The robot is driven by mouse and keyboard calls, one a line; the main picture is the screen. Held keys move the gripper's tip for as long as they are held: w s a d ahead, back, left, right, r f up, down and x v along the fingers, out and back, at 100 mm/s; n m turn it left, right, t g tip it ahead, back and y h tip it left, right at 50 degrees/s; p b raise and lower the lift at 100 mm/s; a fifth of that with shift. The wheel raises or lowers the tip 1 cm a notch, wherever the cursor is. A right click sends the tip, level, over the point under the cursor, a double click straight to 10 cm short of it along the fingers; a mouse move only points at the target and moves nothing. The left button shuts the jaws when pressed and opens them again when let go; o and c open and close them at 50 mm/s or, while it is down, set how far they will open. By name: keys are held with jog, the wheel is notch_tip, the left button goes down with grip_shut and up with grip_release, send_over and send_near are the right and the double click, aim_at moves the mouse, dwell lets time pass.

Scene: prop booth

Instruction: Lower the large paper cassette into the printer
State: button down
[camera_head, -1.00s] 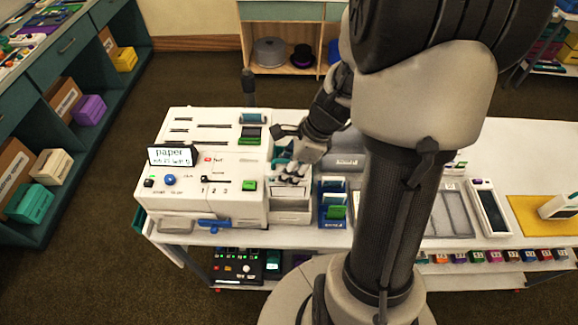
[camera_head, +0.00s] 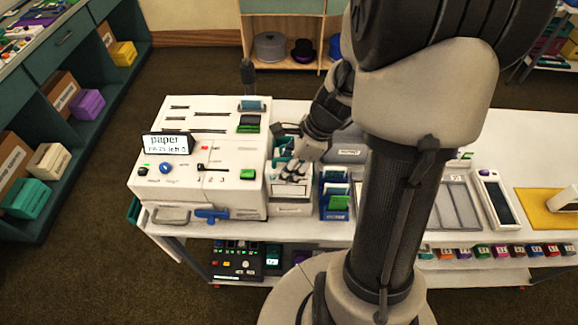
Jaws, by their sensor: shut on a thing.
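The printer (camera_head: 200,153) is a large white machine on the left of the white table, with slots on top, a small screen reading "paper", knobs and a green button. My gripper (camera_head: 293,178) points down just right of it, over a pale box-like part (camera_head: 291,207) at the table's front. It is shut on a pale thing that seems to be the paper cassette. My fingers and wrist hide most of it. I cannot tell how deep it sits or whether it touches the walls around it.
A blue holder (camera_head: 335,205) with green cards stands close on the right of my gripper. A grey compartment tray (camera_head: 452,205) and a yellow mat (camera_head: 535,214) lie farther right. A blue handle (camera_head: 211,215) juts from the printer's front. My arm hides the table's middle.

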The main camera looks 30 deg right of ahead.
jog(key=shift+f+b, duration=0.3)
jog(key=shift+f, duration=0.05)
jog(key=shift+f+b, duration=2.75)
jog(key=shift+f, duration=0.8)
jog(key=c, duration=1.1)
grip_release()
jog(key=shift+o, duration=0.2)
jog(key=v, duration=1.2)
jog(key=shift+f, duration=0.1)
